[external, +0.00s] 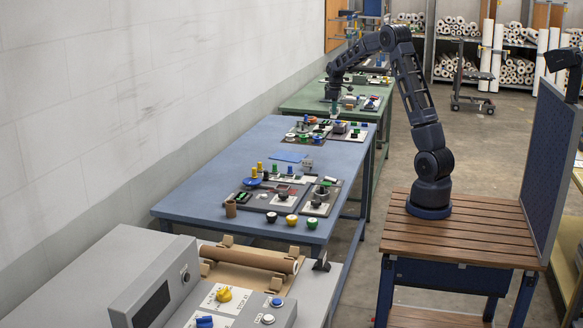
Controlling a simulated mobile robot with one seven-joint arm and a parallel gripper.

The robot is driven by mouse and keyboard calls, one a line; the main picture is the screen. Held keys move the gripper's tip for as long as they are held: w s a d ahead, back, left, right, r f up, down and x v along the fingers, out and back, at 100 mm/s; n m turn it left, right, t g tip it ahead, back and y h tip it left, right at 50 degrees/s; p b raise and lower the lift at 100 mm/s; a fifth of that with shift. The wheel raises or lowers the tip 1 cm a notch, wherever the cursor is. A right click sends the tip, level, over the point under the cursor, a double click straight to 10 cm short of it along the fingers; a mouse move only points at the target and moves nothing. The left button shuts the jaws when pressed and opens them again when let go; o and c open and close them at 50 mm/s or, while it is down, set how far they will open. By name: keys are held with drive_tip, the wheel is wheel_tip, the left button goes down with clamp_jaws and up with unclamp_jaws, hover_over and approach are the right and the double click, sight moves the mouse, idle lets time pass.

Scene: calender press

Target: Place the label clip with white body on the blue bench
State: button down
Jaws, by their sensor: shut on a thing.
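The blue bench (225,165) runs along the wall in the middle of the view, with small parts on it. My gripper (334,103) is at the far end of my outstretched arm, low over the near part of the green bench (300,98), just beyond the blue bench. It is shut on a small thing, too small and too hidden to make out. I cannot pick out the label clip with white body for sure at this distance.
Grey boards with coloured knobs and small parts stand at the near end (270,195) and far end (318,130) of the blue bench. The left side of the bench top is clear. A grey press (150,290) stands in front.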

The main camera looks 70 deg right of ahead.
drive_tip(key=shift+s+d+f, duration=0.15)
drive_tip(key=shift+s+f, duration=0.1)
drive_tip(key=shift+s, duration=0.05)
wheel_tip(320, 180, down, 20)
drive_tip(key=shift+r, duration=0.25)
drive_tip(key=shift+f, duration=0.15)
drive_tip(key=c, duration=1.4)
unclamp_jaws()
